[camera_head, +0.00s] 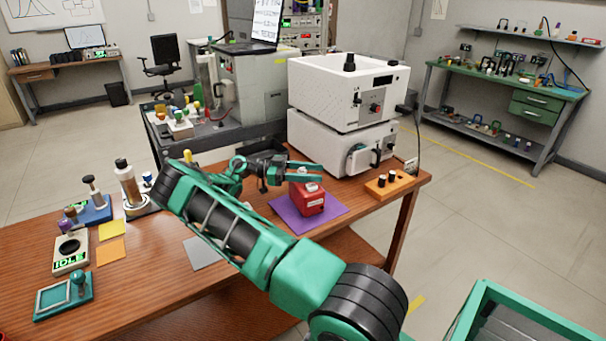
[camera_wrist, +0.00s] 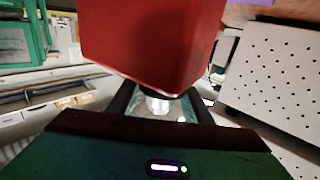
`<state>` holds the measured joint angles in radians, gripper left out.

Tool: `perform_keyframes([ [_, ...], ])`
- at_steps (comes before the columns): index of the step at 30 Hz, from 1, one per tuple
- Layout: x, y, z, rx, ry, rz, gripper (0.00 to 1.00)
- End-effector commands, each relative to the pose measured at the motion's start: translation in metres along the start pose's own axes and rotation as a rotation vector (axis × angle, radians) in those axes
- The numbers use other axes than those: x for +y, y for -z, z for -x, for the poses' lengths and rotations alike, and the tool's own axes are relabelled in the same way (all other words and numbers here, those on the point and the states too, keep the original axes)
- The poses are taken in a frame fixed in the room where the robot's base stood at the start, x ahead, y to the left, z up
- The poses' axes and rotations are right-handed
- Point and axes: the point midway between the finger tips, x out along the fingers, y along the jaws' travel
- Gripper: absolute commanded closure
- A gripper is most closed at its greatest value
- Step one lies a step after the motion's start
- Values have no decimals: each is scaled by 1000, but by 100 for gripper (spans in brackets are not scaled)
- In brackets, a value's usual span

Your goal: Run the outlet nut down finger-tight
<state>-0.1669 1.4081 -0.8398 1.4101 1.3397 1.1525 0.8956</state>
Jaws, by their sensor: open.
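The classifier shows as two stacked white housings, the upper one (camera_head: 340,90) and the lower one (camera_head: 325,145), at the back right of the wooden table. A pale round fitting with a dark handle (camera_head: 362,157) is on the lower housing's front. I cannot tell which part is the outlet nut. My gripper (camera_head: 318,172) is open, its teal fingers pointing right above a red box (camera_head: 311,204), left of that fitting. In the wrist view the red box (camera_wrist: 150,40) fills the upper middle. A small shiny round part (camera_wrist: 158,104) shows between the fingers; whether they touch it is unclear.
The red box sits on a purple mat (camera_head: 283,212). A white perforated panel (camera_wrist: 280,70) is at right in the wrist view. Bottles and small fixtures crowd the table's left.

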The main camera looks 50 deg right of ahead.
Motion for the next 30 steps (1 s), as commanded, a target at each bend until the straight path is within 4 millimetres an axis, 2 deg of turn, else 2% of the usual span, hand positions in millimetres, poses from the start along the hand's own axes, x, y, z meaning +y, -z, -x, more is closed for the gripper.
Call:
perform_keyframes([
  [5, -1, 0, 13, 4, 0, -2, 55],
  [16, -1, -1, 58, 6, 5, -2, 55],
  [30, -1, -2, 103, 2, 3, 0, 55],
])
